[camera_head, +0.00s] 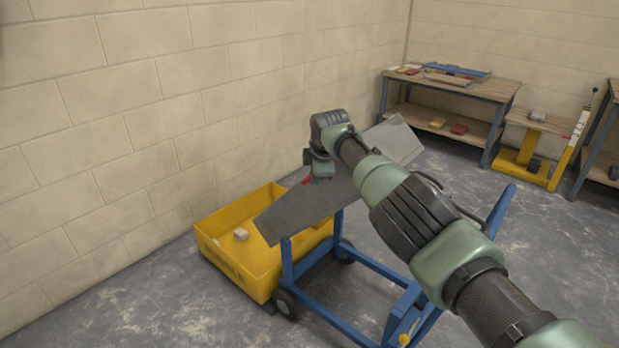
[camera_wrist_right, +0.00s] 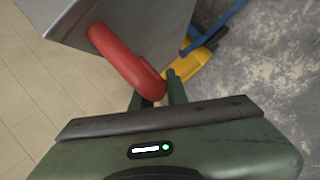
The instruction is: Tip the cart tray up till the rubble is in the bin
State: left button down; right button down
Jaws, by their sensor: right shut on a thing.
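The grey cart tray (camera_head: 290,213) is tilted on the blue cart frame (camera_head: 340,318), its near left end low over the yellow bin (camera_head: 235,277) and its far right end raised. A light chunk of rubble (camera_head: 241,234) lies in the bin. The tray's inside is mostly hidden, so I cannot tell what it holds. My right gripper (camera_head: 311,178) is at the tray's side, partly hidden by my arm. In the right wrist view, my right gripper (camera_wrist_right: 157,97) is shut on the red handle (camera_wrist_right: 122,60) of the tray (camera_wrist_right: 140,18). My left gripper is out of view.
The bin stands close to the block wall (camera_head: 130,120). A wooden workbench (camera_head: 450,88) with boards stands at the back right. A yellow pallet-truck-like stand (camera_head: 535,170) is further right. The concrete floor is clear in front of the bin and between cart and bench.

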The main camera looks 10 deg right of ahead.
jog(key=shift+d+r, duration=0.1)
jog(key=shift+r, duration=0.05)
jog(key=c, duration=1.4)
grip_release()
jog(key=shift+s, duration=0.1)
